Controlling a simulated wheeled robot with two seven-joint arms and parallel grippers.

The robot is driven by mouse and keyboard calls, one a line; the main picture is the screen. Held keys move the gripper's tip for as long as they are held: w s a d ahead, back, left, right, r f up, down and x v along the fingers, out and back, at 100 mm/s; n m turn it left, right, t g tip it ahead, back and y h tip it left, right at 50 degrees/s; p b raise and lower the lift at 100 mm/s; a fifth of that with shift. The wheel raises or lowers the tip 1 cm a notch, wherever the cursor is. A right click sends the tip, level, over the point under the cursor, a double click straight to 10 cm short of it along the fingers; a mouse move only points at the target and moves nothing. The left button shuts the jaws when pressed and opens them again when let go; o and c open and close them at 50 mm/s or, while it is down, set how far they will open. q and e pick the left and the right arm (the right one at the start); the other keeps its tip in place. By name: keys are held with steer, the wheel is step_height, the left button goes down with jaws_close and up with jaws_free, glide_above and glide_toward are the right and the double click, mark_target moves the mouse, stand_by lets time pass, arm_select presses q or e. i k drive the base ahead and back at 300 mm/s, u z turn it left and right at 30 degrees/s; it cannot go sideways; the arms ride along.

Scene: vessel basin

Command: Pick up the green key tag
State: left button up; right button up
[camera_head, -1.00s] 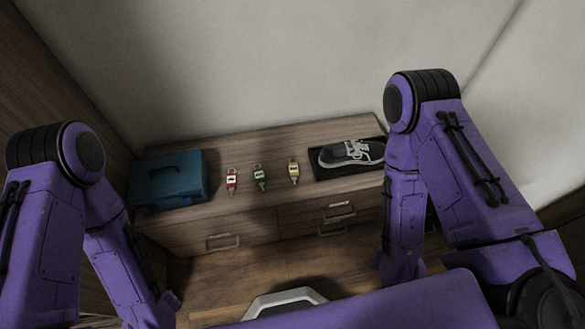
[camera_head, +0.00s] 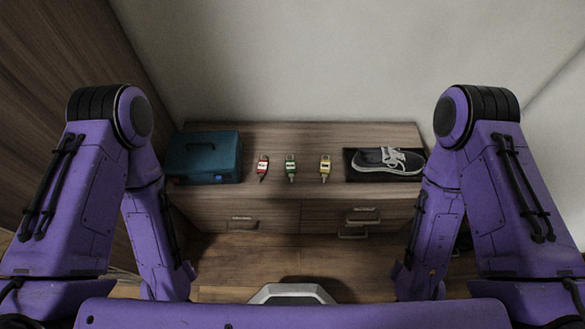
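The green key tag (camera_head: 291,168) lies on top of the wooden cabinet (camera_head: 280,135), near its front edge. A red key tag (camera_head: 262,167) lies to its left and a yellow key tag (camera_head: 325,169) to its right, each apart from it. Both of my arms hang down at the left and right sides, well away from the tags. My grippers are not clearly visible; the lower arm parts end near the bottom of the view.
A teal case (camera_head: 204,157) stands at the cabinet's left end. A grey shoe (camera_head: 388,160) sits on a black mat (camera_head: 352,176) at the right end. The cabinet front has drawers with handles (camera_head: 363,216). Wooden floor lies clear in front. A wall rises behind.

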mark_target(290, 165)
steer(key=k, duration=1.2)
steer(key=z, duration=0.6)
steer(key=i, duration=1.65)
steer(key=u, duration=0.65)
